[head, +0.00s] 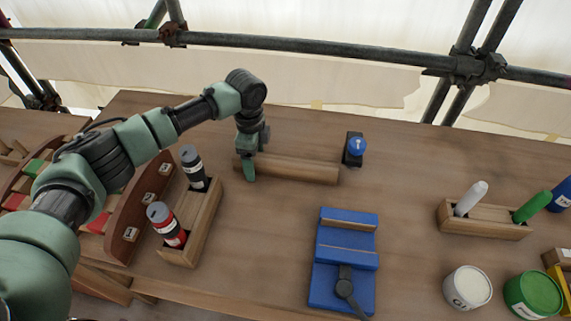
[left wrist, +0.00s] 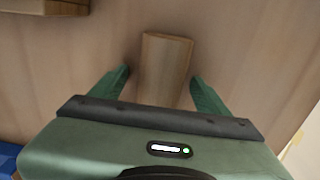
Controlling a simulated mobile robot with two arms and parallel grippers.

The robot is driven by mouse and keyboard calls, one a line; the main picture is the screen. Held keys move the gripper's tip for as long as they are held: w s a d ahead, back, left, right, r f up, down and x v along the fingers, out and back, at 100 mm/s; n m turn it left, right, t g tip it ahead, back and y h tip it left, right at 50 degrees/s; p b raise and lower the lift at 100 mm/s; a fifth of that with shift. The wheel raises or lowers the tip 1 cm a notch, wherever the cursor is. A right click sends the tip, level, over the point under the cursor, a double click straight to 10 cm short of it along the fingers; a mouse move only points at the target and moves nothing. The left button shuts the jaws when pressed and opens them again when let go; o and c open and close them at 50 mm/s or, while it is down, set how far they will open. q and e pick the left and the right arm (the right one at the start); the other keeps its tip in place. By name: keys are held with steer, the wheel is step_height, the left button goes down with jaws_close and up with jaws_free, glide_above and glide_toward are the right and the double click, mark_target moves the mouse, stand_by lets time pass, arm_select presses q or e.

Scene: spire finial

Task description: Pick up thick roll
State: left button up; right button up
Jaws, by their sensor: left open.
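A long brown wooden bar (head: 305,170) lies flat on the workbench in the middle of the head view. It may be the thick roll, but nothing marks it as such. My left gripper (head: 251,168) is open over the bar's left part, pointing down. In the left wrist view my left gripper (left wrist: 160,88) has its two green fingers on either side of a wooden piece (left wrist: 165,60), with gaps on both sides. Its near part is hidden by the gripper body. My right gripper is not in view.
A wooden holder (head: 202,230) with black and red cylinders stands left of the bar. A blue fixture (head: 342,255) sits in front and a small blue-knobbed device (head: 354,148) at the bar's right end. A marker holder (head: 490,226) and paint cans stand right. The bench between is clear.

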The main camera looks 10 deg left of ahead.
arm_select(q)
steer(key=shift+c, duration=0.3)
steer(key=c, duration=1.5)
jaws_close()
steer(key=shift+r, duration=0.15)
